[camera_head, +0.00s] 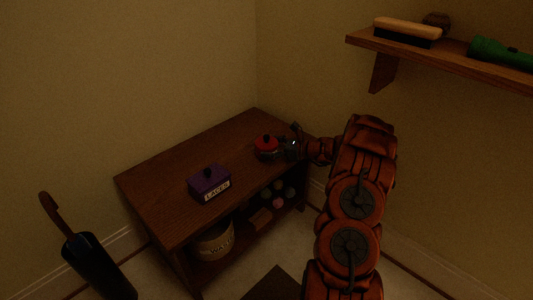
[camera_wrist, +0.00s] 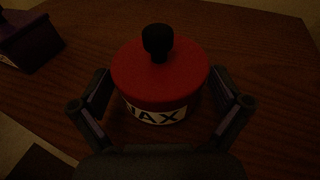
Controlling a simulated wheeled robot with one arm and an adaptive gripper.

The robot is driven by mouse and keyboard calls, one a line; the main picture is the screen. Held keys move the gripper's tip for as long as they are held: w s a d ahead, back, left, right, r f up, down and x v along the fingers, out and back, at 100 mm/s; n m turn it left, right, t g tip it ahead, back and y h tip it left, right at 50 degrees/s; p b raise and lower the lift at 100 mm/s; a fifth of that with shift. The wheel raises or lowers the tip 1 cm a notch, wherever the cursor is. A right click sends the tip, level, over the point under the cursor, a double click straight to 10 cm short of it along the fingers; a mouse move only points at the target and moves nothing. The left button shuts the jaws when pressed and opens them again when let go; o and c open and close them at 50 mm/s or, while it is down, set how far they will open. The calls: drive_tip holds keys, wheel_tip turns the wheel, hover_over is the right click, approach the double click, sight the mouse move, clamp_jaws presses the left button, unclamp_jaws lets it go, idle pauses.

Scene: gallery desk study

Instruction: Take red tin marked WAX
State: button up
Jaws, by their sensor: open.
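The red tin (camera_head: 266,146) is round with a black knob on its lid and stands upright on the wooden desk, towards its far right end. In the wrist view the tin (camera_wrist: 160,75) is close, and its white label shows "AX", with the first letter partly cut off. My gripper (camera_head: 287,146) is at the tin's right side in the head view. In the wrist view my gripper (camera_wrist: 162,105) is open, with one finger on each side of the tin's near part. Gaps seem to show between the fingers and the tin.
A purple box (camera_head: 209,184) labelled LACES stands on the desk (camera_head: 160,172), left of the tin; it also shows in the wrist view (camera_wrist: 28,40). A basket (camera_head: 213,243) and small items sit on the lower shelf. A wall shelf (camera_head: 450,62) holds a brush (camera_head: 407,32) and green torch (camera_head: 500,53).

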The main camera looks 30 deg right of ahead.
drive_tip(key=shift+c, duration=0.2)
drive_tip(key=c, duration=1.7)
